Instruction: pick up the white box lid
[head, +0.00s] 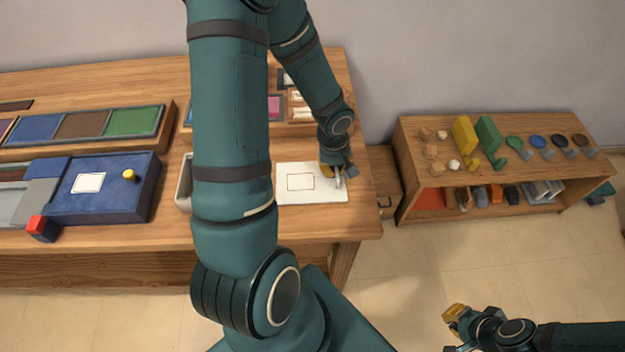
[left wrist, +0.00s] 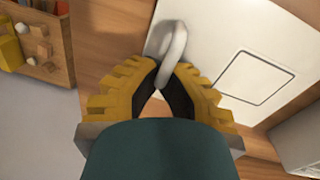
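The white box lid (head: 311,184) lies flat near the right end of the wooden table, with a thin square outline on it. It fills the upper right of the left wrist view (left wrist: 205,35). Its pale loop handle (left wrist: 174,52) rises between the yellow fingertips of my left gripper (left wrist: 163,72). The fingers close in on the handle from both sides, and the dark pads narrow to it. In the head view my left gripper (head: 335,170) is at the lid's right edge, its tips partly hidden. My right gripper (head: 455,316) is low on the right, away from the table, its finger gap unclear.
A pale open box (head: 184,183) stands left of the lid, partly behind my left arm. A blue box (head: 110,190) and colour trays (head: 85,125) fill the table's left. A low shelf (head: 510,150) with small objects stands to the right.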

